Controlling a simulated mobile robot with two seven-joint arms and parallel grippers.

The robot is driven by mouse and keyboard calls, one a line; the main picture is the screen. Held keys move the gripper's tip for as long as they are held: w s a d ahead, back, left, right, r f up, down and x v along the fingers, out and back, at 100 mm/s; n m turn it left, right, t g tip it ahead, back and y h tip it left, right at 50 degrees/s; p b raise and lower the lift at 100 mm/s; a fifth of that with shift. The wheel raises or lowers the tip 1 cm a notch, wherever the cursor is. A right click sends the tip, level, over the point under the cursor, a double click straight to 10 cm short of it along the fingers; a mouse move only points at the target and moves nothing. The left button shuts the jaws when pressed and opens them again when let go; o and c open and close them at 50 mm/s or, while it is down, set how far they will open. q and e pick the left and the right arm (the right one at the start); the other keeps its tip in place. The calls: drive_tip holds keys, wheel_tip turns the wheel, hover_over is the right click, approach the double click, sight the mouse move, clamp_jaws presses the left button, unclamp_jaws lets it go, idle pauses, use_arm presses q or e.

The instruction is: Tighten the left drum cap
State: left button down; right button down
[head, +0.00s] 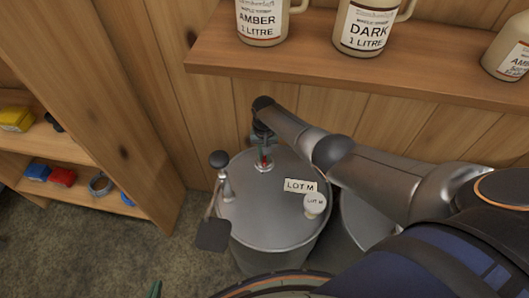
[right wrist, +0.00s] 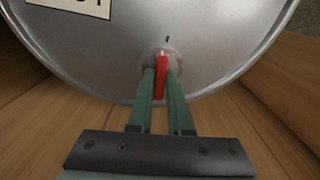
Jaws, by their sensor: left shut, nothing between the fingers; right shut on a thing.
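The left drum (head: 265,225) is a grey metal drum seen from above. Its cap (head: 264,167) sits near the back of the lid, a small round metal fitting with a red upright tab (right wrist: 161,78). My right gripper (head: 265,155) reaches down over the cap, and its green fingers (right wrist: 161,85) are shut on the red tab in the right wrist view. The cap's round base (right wrist: 160,55) lies against the drum lid. The fingers hide part of the cap.
A white LOT M label (head: 300,186) and a small LOT M jar (head: 315,205) are at the lid's right. A metal fitting with a dark knob (head: 222,172) and dark paddle (head: 213,234) is at its left. A second drum (head: 358,222) stands right; a jug shelf (head: 350,82) is above.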

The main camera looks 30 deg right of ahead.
drive_tip(key=shift+m, duration=1)
drive_tip(key=c, duration=0.8)
unclamp_jaws()
drive_tip(key=shift+c, duration=0.2)
wheel_tip(320, 180, up, 3)
drive_tip(key=shift+f+p, duration=0.1)
drive_tip(key=shift+p, duration=1)
drive_tip(key=shift+r, duration=0.2)
wheel_tip(320, 180, up, 9)
drive_tip(key=shift+r, duration=0.2)
drive_tip(key=shift+f, duration=0.1)
